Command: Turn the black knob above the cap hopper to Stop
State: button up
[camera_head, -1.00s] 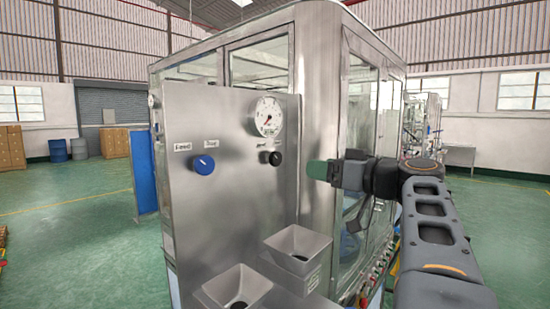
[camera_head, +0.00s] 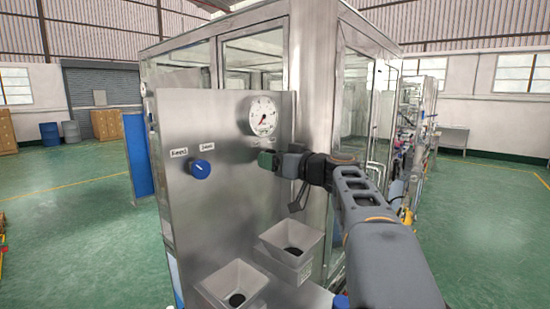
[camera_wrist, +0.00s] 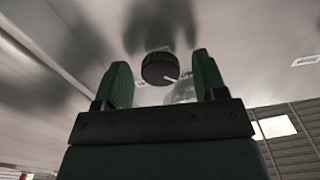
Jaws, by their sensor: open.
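The black knob (camera_wrist: 158,69) shows in the wrist view as a round dark knob with a white pointer line toward its lower right. It stands on the steel panel between my two green fingers, and both look apart from it. My gripper (camera_head: 267,161) is open in front of the panel, under the gauge. It hides the black knob in the head view. The knob's position labels cannot be read. Below, a grey square hopper (camera_head: 310,249) stands under the gripper on the right side of the panel.
A blue knob (camera_head: 201,169) with two small labels sits left on the same panel. A white dial gauge (camera_head: 262,115) is just above my gripper. A second hopper (camera_head: 258,283) stands lower left. The glazed machine cabinet (camera_head: 355,105) rises behind the panel. Green floor at left is open.

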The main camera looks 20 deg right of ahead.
jog(key=c, duration=0.9)
jog(key=shift+f+b, duration=0.1)
jog(key=shift+b, duration=0.25)
jog(key=shift+a+r+m+b, duration=0.15)
jog(key=shift+m+b, duration=0.85)
jog(key=shift+m, duration=3.45)
jog(key=shift+r+m+b, duration=0.15)
jog(key=shift+m+b, duration=0.8)
jog(key=shift+m, duration=3.5)
